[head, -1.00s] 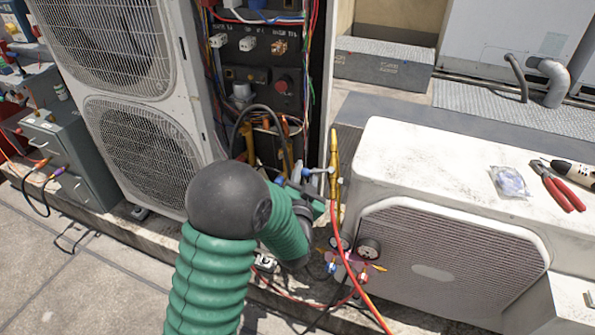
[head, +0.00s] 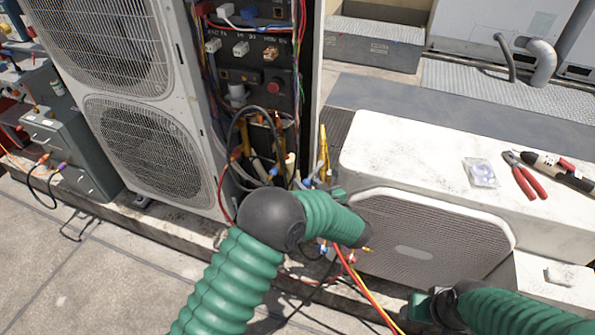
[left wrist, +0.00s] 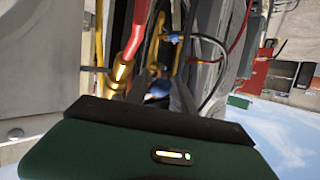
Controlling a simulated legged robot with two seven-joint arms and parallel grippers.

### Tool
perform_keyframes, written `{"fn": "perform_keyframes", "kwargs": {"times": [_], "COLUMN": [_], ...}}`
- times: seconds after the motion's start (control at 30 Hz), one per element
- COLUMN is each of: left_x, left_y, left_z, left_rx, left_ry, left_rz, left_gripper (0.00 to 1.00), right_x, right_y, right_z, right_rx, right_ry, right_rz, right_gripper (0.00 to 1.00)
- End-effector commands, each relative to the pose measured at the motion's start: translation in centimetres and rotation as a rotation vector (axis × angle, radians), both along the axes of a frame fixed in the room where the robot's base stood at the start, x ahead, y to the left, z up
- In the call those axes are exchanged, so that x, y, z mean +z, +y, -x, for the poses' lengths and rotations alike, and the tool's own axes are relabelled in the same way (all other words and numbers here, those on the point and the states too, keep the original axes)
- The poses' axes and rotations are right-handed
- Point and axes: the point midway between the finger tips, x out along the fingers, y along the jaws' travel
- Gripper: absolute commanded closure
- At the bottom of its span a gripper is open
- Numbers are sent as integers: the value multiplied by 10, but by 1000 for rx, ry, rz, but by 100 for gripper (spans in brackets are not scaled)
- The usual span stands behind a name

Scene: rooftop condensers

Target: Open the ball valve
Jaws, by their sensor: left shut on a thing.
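The ball valve shows as a small blue part (left wrist: 157,90) between the dark fingers of my left gripper (left wrist: 168,88) in the left wrist view. The fingers are shut on it and cover much of it, so its handle angle is unclear. In the head view, my left gripper (head: 322,186) is by the yellow fittings beside the tall condenser, mostly hidden by its own green body and forearm. My right gripper (head: 420,306) is low at the right, clear of the valve; its fingers cannot be made out.
The tall condenser (head: 145,150) stands left, with open wiring (head: 255,60). The low white condenser (head: 420,150) is right, with red pliers (head: 524,177) and a plastic bag (head: 481,172) on top. Red and yellow hoses (head: 365,290) hang in front.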

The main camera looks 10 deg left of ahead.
Motion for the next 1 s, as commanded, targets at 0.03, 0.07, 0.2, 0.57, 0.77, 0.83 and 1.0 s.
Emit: {"fn": "perform_keyframes", "kwargs": {"times": [0.03,0.07,0.2,0.57,0.77,0.83,1.0], "left_x": [7,7,5,3,3,4,3], "left_y": [-2,-2,-6,-8,-8,-8,-8], "left_z": [-2,-1,0,0,0,0,0], "left_rx": [20,31,77,118,118,118,118], "left_ry": [-6,-5,-2,-3,-4,-5,-3], "left_rz": [18,29,69,104,104,103,104], "left_gripper": [100,100,100,100,100,100,51], "right_x": [10,12,20,25,25,25,25], "right_y": [0,0,0,0,0,0,0], "right_z": [0,0,0,0,0,0,0], "right_rx": [0,0,0,0,0,0,0], "right_ry": [0,0,0,0,0,0,0], "right_rz": [0,0,0,0,0,0,0], "right_gripper": [45,45,45,45,45,45,45]}}
